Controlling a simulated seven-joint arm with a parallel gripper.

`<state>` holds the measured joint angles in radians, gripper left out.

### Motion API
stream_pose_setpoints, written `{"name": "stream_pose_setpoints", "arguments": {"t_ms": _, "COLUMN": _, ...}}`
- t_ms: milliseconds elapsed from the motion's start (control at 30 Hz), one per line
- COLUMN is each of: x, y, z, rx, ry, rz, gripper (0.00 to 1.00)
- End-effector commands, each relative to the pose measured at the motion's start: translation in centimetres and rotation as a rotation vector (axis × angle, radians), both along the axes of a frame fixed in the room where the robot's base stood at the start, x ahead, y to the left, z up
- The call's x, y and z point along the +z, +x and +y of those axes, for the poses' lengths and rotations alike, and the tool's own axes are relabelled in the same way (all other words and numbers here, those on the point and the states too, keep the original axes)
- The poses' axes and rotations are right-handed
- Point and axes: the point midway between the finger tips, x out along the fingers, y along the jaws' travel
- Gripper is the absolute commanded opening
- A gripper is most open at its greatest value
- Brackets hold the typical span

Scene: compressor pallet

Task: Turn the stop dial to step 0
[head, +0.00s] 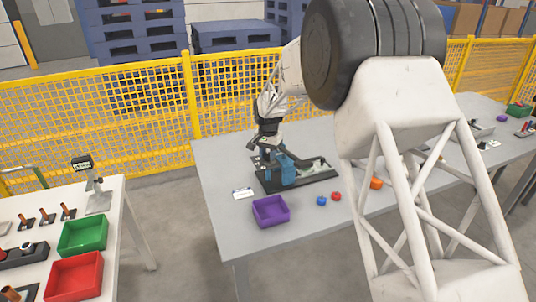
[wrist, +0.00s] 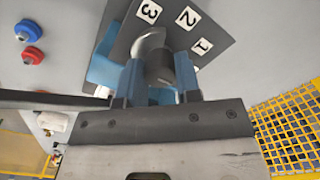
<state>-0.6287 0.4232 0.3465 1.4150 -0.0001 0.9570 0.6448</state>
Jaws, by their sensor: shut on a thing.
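In the wrist view, the dark grey stop dial (wrist: 158,68) sits between the two blue fingers of my gripper (wrist: 158,76), which is shut on it. A lighter, rounded metal piece shows just beyond the dial. A dark plate (wrist: 172,12) beside it carries white labels 3 (wrist: 149,11), 2 (wrist: 188,17) and 1 (wrist: 202,46); no 0 label shows. In the head view, my gripper (head: 268,142) reaches down to the blue compressor unit (head: 284,172) on its dark base. The dial cannot be made out there.
On the grey table (head: 225,165), a purple bin (head: 270,211), a blue knob (head: 321,201), a red knob (head: 336,196) and an orange piece (head: 376,183) stand in front of the unit. A yellow fence (head: 120,105) runs behind.

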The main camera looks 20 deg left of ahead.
Motion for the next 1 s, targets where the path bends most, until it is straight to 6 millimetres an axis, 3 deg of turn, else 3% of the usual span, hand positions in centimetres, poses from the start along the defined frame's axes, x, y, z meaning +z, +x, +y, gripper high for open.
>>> {"name": "stream_pose_setpoints", "arguments": {"t_ms": 133, "x": 0.2, "y": 0.1, "z": 0.0, "rx": 0.000, "ry": 0.002, "rz": -0.002, "gripper": 0.08}}
{"name": "stream_pose_setpoints", "arguments": {"t_ms": 167, "x": 0.2, "y": 0.1, "z": 0.0, "rx": 0.000, "ry": 0.002, "rz": -0.002, "gripper": 0.34}}
{"name": "stream_pose_setpoints", "arguments": {"t_ms": 300, "x": 0.1, "y": 0.0, "z": 0.0, "rx": 0.000, "ry": 0.001, "rz": -0.001, "gripper": 0.56}}
{"name": "stream_pose_setpoints", "arguments": {"t_ms": 733, "x": 0.4, "y": 0.0, "z": 0.0, "rx": 0.001, "ry": 0.001, "rz": -0.001, "gripper": 0.57}}
{"name": "stream_pose_setpoints", "arguments": {"t_ms": 1000, "x": 2.8, "y": 0.0, "z": 0.0, "rx": 0.001, "ry": 0.001, "rz": -0.001, "gripper": 0.57}}
